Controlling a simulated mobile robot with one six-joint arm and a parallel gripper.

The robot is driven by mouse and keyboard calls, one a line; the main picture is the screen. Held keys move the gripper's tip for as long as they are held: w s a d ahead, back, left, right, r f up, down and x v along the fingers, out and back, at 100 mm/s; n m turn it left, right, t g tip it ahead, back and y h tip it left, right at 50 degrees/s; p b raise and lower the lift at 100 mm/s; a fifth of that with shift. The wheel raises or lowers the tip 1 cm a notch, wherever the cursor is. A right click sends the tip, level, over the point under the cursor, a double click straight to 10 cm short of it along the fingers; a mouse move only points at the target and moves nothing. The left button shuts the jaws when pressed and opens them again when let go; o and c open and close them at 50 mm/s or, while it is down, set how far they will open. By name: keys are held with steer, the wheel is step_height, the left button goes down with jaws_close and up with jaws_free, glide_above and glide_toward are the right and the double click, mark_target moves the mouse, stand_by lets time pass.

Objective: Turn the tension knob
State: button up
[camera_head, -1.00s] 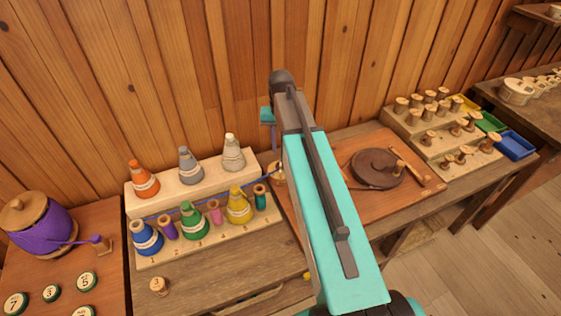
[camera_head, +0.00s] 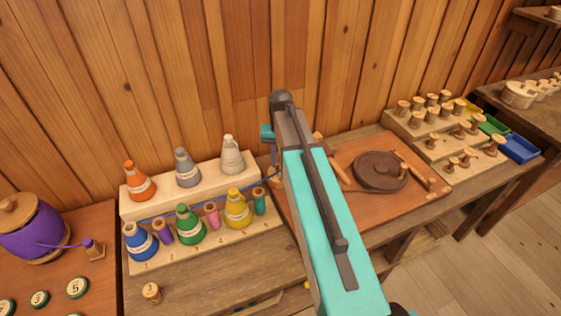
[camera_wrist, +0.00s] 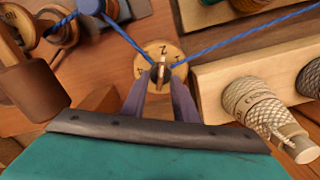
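The tension knob (camera_wrist: 161,73) is a small dark and pale ridge on a round wooden dial with marks (camera_wrist: 177,51), in the upper middle of the wrist view. My gripper (camera_wrist: 162,84) reaches toward it from below, its two grey fingers on either side of the ridge with a narrow gap between them. Firm contact with the ridge does not show. A blue thread (camera_wrist: 250,35) runs past the dial. In the head view my teal arm hides the knob and the fingertips.
A wooden rack (camera_head: 185,260) with several coloured cones and spools stands left of my arm. A board with a dark round disc (camera_head: 380,172) lies to the right. In the wrist view a pale cone of thread (camera_wrist: 255,103) stands close on the right.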

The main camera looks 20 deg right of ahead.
jaws_close()
steer(key=shift+n, duration=0.4)
steer(key=n, duration=0.4)
steer(key=shift+a+b, duration=0.1)
steer(key=shift+b, duration=0.2)
steer(key=n, duration=0.5)
steer(key=shift+a, duration=0.1)
stand_by(0.4)
jaws_free()
